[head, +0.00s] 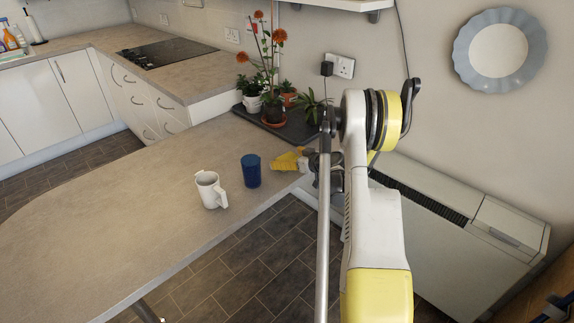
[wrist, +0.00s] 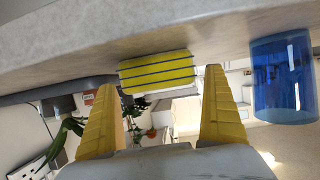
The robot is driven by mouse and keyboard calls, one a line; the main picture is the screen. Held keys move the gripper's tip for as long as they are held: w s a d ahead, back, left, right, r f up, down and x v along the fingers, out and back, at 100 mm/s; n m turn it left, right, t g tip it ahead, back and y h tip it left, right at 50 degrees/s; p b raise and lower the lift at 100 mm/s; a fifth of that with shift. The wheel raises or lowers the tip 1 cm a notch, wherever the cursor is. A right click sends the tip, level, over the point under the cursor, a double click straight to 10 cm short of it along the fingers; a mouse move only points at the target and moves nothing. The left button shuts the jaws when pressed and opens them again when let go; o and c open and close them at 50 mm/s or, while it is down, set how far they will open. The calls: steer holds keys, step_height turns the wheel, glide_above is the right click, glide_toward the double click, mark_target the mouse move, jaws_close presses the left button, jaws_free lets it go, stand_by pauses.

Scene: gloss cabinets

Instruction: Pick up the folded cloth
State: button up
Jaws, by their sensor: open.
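The folded cloth (wrist: 157,72), yellow with dark stripes, lies on the counter in the wrist view, where the counter shows upside down at the top. My gripper (wrist: 160,85) has its two yellow fingers spread, one toward each side of the cloth, with nothing held between them. The cloth appears just beyond the fingertips; I cannot tell the exact gap. In the head view my gripper (head: 285,161) is low over the counter's right edge. I cannot pick the cloth out from the yellow fingers there.
A blue cup (head: 250,171) stands close to the gripper, and it shows at right in the wrist view (wrist: 284,78). A white mug (head: 210,190) stands left of it. Potted plants on a dark tray (head: 293,128) are behind. The counter (head: 110,215) is clear at left.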

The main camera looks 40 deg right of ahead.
steer(key=c, duration=1.1)
steer(key=shift+r, duration=0.2)
